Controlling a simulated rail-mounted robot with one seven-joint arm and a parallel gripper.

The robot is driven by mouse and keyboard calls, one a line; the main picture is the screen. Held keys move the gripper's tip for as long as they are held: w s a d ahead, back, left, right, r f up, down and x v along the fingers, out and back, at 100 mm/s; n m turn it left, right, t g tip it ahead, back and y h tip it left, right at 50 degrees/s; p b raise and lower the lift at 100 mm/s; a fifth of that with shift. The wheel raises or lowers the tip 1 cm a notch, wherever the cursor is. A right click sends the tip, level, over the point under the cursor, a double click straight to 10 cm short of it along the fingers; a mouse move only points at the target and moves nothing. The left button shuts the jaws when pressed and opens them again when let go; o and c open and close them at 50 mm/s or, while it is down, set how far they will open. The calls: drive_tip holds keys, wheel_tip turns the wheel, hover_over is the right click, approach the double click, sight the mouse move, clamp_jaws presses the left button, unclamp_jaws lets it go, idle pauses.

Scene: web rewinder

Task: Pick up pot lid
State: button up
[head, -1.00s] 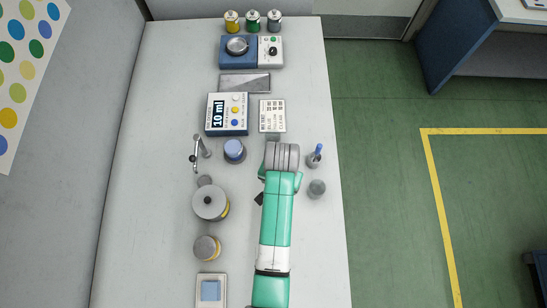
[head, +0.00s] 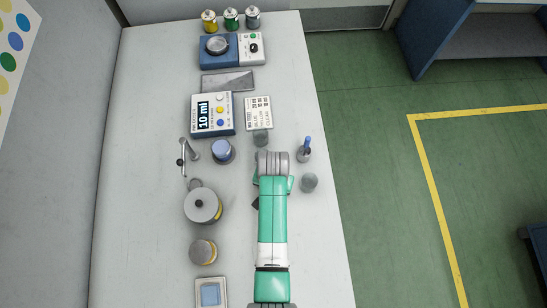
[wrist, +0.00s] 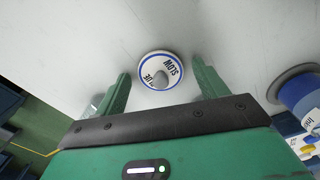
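The pot lid (head: 203,203) is a round grey disc with a dark knob in the middle. It sits on a pot (head: 219,213) with a yellowish side, left of my arm in the head view. I cannot make out the lid in the wrist view. My gripper (wrist: 160,85) is open, with two green fingers apart and nothing held between them. In the head view my arm is to the right of the pot and hides the fingertips. Below the fingers in the wrist view is a white disc (wrist: 160,69) with a blue ring, lettering and a grey pointed piece.
A blue-topped container (head: 222,150) and a metal tap-like post (head: 188,150) stand beyond the pot. A smaller round container (head: 203,252) stands nearer. Grey jar (head: 309,183) and blue-handled holder (head: 305,149) are right of my arm. The table's left side is clear.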

drive_tip(key=c, duration=0.8)
drive_tip(key=shift+r, duration=0.1)
